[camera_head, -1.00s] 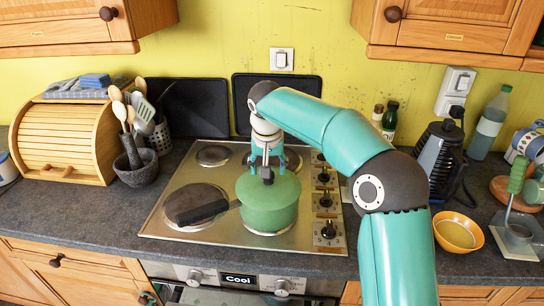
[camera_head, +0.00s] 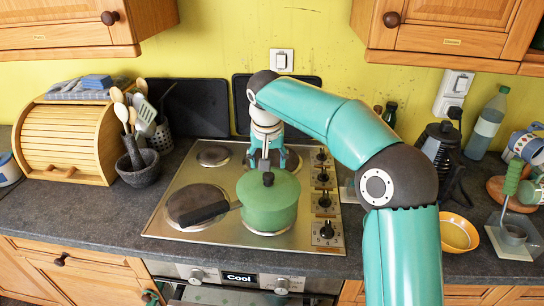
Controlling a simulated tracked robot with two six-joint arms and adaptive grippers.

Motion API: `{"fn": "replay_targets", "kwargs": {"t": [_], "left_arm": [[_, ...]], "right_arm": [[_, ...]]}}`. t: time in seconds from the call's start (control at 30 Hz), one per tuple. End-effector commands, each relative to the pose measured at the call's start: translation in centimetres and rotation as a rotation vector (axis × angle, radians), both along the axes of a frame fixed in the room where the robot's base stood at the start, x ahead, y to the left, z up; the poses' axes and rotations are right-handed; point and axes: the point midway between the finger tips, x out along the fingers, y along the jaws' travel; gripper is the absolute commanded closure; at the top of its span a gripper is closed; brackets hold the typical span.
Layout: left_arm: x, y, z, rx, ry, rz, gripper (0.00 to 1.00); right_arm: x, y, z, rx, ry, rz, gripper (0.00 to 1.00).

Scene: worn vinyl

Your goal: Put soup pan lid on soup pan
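The green soup pan (camera_head: 268,217) stands on the front right burner of the hob, its dark handle pointing left. The green soup pan lid (camera_head: 285,189) lies on top of the pan and looks level. Its dark knob (camera_head: 268,179) is uncovered. My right gripper (camera_head: 268,164) is just behind and above the knob, fingers spread and empty, apart from the knob. Only a small teal piece at the bottom left edge seems to be my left gripper (camera_head: 150,298); its fingers cannot be made out.
Hob knobs (camera_head: 325,202) line the right side. An orange bowl (camera_head: 458,234) is right. The counter's front left is clear.

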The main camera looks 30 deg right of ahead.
Motion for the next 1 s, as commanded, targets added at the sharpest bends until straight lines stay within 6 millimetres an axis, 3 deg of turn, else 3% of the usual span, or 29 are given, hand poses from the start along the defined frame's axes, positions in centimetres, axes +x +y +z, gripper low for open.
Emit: {"fn": "replay_targets", "kwargs": {"t": [0.3, 0.77, 1.0], "left_arm": [[0.0, 0.0, 0.9, 0.0, 0.0, 0.0, 0.42], [0.0, 0.0, 0.9, 0.0, 0.0, 0.0, 0.42], [0.0, 0.0, 0.9, 0.0, 0.0, 0.0, 0.42]], "right_arm": [[-0.3, 0.2, 1.3, 0.0, 0.0, 0.0, 0.37], [-0.4, 0.3, 1.5, -0.001, -0.001, 0.0, 0.37], [-0.9, 0.7, 4.0, 0.0, -0.005, 0.001, 0.37]]}}
